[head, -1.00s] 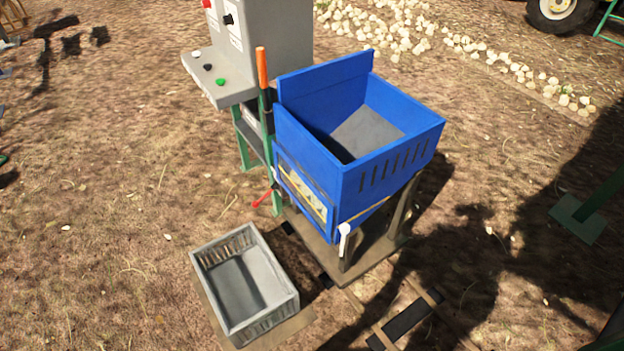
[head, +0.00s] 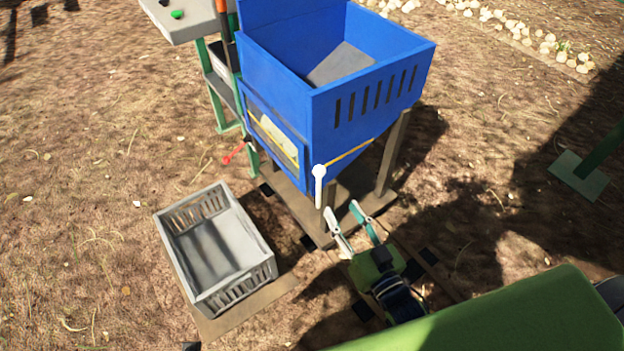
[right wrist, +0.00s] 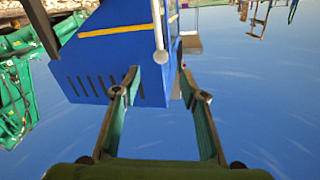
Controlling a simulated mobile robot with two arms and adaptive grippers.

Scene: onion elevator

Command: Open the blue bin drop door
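The blue bin (head: 310,95) stands upright on legs, with an open top and slots in its right side. A framed blue panel (head: 268,130) with a yellow-edged label is on its lower front; I see no open gap at it. A white round-ended handle (head: 319,185) hangs at the bin's lower front corner, by a yellow bar. My right gripper (head: 342,209) is open and empty, just below and right of the handle, apart from it. In the right wrist view the handle (right wrist: 160,40) shows beyond the spread fingers (right wrist: 158,80). My left gripper is not in view.
A grey crate (head: 262,275) sits on a board at the bin's front left. A grey control stand (head: 185,22) and a red lever (head: 233,155) are left of the bin. Bin legs (head: 393,155) are close to my right gripper. A green post foot (head: 578,177) stands at the right.

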